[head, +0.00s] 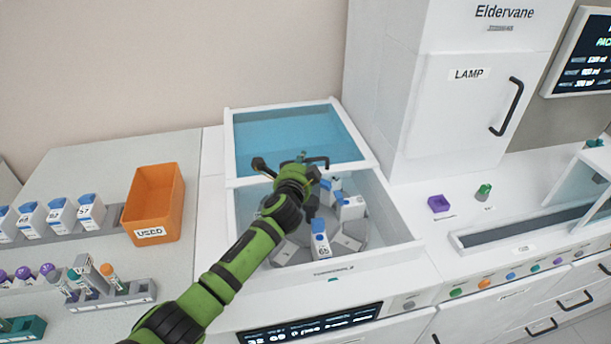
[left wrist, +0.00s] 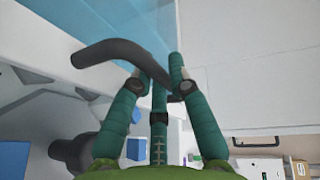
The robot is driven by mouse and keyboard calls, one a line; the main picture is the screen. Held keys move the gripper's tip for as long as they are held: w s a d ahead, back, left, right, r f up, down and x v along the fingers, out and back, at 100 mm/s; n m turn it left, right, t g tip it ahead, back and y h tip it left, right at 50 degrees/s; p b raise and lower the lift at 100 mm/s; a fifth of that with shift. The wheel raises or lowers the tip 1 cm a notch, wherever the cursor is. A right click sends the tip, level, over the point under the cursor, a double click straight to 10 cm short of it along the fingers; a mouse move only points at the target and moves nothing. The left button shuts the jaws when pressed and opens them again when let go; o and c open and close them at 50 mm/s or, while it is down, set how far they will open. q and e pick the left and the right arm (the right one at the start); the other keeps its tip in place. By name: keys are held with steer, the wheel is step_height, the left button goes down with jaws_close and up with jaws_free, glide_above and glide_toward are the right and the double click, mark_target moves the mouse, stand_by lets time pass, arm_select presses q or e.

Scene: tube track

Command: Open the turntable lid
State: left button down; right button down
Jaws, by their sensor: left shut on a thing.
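The turntable lid (head: 290,130) is a blue-tinted clear panel in a white frame, over the back part of the turntable housing (head: 372,262). It also shows in the left wrist view (left wrist: 140,22). Its dark bar handle (head: 318,160) is at the lid's front edge. My left gripper (head: 302,160) is shut on this handle, and the left wrist view shows the fingers around the handle (left wrist: 108,52). In front of the lid, the grey turntable (head: 290,250) shows with several blue-capped white bottles (head: 320,240) on it. My forearm hides part of the turntable. My right gripper is not in view.
An orange bin (head: 155,200) marked USED and racks of bottles and tubes stand on the left counter. A tall white LAMP cabinet (head: 450,90) rises close to the right of the lid.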

arm_select(q)
steer(key=shift+w, duration=0.3)
steer(key=c, duration=1.1)
jaws_free()
steer(key=shift+c, duration=0.2)
steer(key=s+a+r, duration=0.1)
steer(key=s+r, duration=0.1)
steer(key=s, duration=1)
